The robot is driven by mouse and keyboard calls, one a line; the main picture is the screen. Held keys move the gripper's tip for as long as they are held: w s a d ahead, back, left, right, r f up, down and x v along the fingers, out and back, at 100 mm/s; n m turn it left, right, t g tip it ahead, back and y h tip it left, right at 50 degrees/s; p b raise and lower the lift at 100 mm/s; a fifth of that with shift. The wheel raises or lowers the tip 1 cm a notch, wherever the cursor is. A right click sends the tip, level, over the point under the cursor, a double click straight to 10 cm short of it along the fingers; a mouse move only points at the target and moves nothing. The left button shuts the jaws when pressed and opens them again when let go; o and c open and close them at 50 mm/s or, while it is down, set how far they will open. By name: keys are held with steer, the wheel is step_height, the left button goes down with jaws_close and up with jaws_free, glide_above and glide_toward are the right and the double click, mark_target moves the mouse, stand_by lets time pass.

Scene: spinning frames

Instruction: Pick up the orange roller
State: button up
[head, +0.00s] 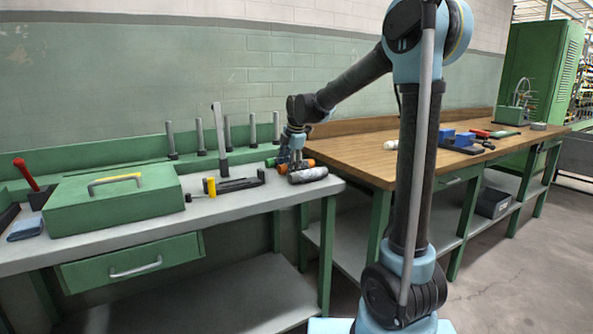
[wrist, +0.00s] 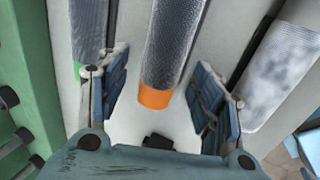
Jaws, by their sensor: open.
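The orange roller has a grey textured body and an orange end. In the wrist view the orange roller (wrist: 172,45) lies lengthwise, its orange end between the fingers of my gripper (wrist: 158,98). The fingers are spread, with a visible gap on each side of the roller. In the head view my gripper (head: 293,152) points down over the right end of the grey bench. An orange end of the roller (head: 308,162) shows beside the fingers; the rest is mostly hidden.
A roller with a green end (wrist: 90,30) lies left of the orange one, close to the left finger. A pale grey roller (wrist: 283,72) lies to the right. The grey bench (head: 225,207) also holds upright pegs and a green toolbox (head: 115,205). A wooden bench (head: 375,150) stands right.

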steer(key=shift+f, duration=0.2)
steer(key=c, duration=1.2)
